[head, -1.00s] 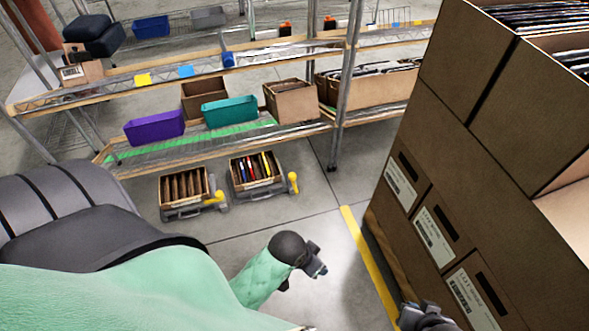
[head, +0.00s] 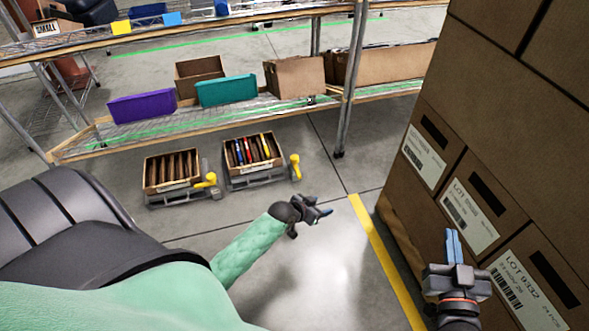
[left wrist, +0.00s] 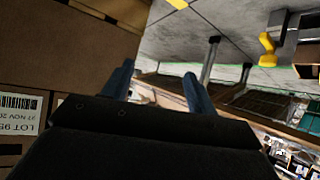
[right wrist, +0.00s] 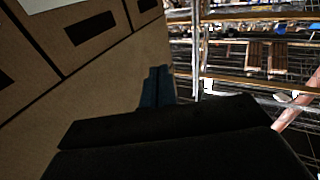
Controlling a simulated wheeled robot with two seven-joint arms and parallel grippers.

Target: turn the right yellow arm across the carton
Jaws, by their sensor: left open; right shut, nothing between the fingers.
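Two small open cartons sit on grey stands on the floor before the shelf. The right carton (head: 252,151) holds upright dark, red, blue and yellow items. The right yellow arm (head: 296,167) stands upright beside its right side, not across its top. The left carton (head: 171,170) has its own yellow arm (head: 207,181) at its lower right. My left gripper (head: 322,212) is open and empty, below and right of the right yellow arm and apart from it. One yellow arm (left wrist: 268,50) also shows in the left wrist view. My right gripper (head: 453,245) is shut and empty before the stacked boxes.
Large stacked brown boxes (head: 420,147) with white labels fill the right side, close to my right gripper. A wire shelf with a purple bin (head: 142,106) and a teal bin (head: 226,90) stands behind the cartons. The floor around my left gripper is clear, with a yellow line (head: 385,255).

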